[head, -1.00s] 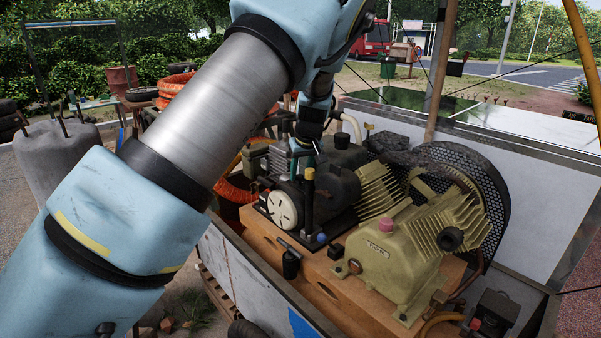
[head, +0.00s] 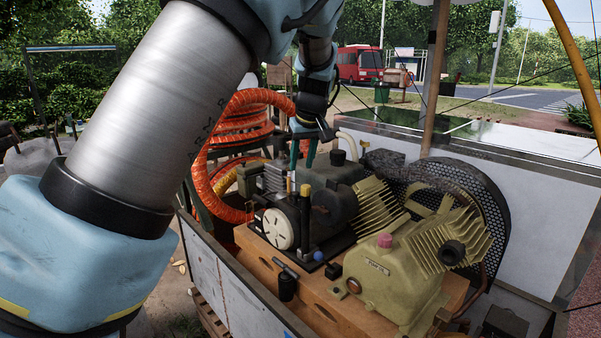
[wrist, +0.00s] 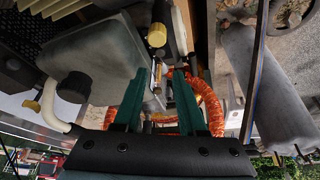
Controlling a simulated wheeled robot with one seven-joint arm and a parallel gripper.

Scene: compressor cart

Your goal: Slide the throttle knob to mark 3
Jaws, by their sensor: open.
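My gripper (head: 302,166) points down above the dark engine (head: 333,195) on the cart, with its two teal fingers apart. In the wrist view, my gripper (wrist: 158,75) is open and nothing is clasped between the fingers. A narrow light strip with small markings (wrist: 157,76) shows between the fingertips, along the edge of the engine's grey housing (wrist: 105,60). The throttle knob cannot be picked out for certain; its mark cannot be read. A black post with a gold cap (wrist: 157,36) stands just beyond the fingertips; it also shows in the head view (head: 305,190).
The beige compressor pump (head: 385,275) and the black mesh guard (head: 480,200) stand right of the engine. Orange hose coils (head: 232,130) lie behind it at left. A black handle (head: 287,285) rises at the wooden base's front. Cart walls enclose these parts.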

